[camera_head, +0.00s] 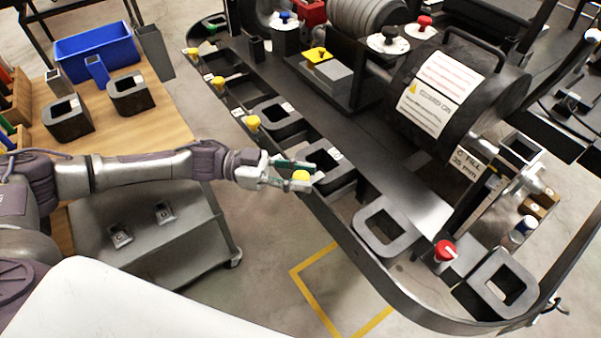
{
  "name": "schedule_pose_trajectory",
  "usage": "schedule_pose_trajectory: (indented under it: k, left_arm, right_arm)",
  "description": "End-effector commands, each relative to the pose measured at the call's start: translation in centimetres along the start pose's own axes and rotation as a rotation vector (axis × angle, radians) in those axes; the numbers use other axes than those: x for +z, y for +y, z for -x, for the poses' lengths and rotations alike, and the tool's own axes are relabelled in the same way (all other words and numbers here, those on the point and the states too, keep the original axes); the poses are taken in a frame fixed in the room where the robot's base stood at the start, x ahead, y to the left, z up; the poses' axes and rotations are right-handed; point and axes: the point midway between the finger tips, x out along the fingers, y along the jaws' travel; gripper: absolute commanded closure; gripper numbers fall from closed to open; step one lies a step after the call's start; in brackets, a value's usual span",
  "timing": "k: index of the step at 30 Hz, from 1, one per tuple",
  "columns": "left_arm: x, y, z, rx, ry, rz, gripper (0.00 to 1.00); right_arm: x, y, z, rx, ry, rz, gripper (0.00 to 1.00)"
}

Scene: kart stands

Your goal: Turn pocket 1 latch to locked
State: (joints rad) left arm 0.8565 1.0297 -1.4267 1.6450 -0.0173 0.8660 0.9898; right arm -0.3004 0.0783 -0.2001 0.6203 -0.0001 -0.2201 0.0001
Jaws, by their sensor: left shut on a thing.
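My left gripper (299,178) reaches in from the left and is shut on a yellow latch knob (301,175) on the near rim of the dark kart stand (405,180). The fingers lie on both sides of the knob, and part of it is hidden. Beside it is a pocket with a dark block (338,158). The pocket numbers are too small to read. My right gripper is not in view.
A wooden-topped cart (150,125) at the left holds a blue bin (95,52) and dark blocks (68,117). A large dark cylinder (440,85) stands on the stand's far side. The floor below the rim is clear, with a yellow marking (315,300).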

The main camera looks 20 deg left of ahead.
Motion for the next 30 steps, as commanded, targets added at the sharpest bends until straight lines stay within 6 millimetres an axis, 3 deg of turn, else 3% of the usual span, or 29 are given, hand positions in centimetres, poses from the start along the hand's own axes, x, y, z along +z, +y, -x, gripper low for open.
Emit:
schedule_pose_trajectory:
  k: [11,12,16,25,30]
  left_arm:
    - [-0.3,-0.1,-0.1,0.005,0.005,-0.004,1.0]
    - [-0.3,-0.1,-0.1,0.005,0.006,-0.004,0.63]
    - [-0.2,-0.1,-0.1,0.004,0.005,-0.004,0.43]
    - [-0.1,0.0,0.1,0.003,0.002,-0.003,0.43]
    - [0.0,-0.1,1.8,0.0,0.0,-0.002,0.43]
  right_arm:
    - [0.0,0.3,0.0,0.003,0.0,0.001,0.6]
    - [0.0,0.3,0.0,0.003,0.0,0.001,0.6]
    - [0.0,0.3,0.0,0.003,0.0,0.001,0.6]
    - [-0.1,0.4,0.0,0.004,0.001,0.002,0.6]
    - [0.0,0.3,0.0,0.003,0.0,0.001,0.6]
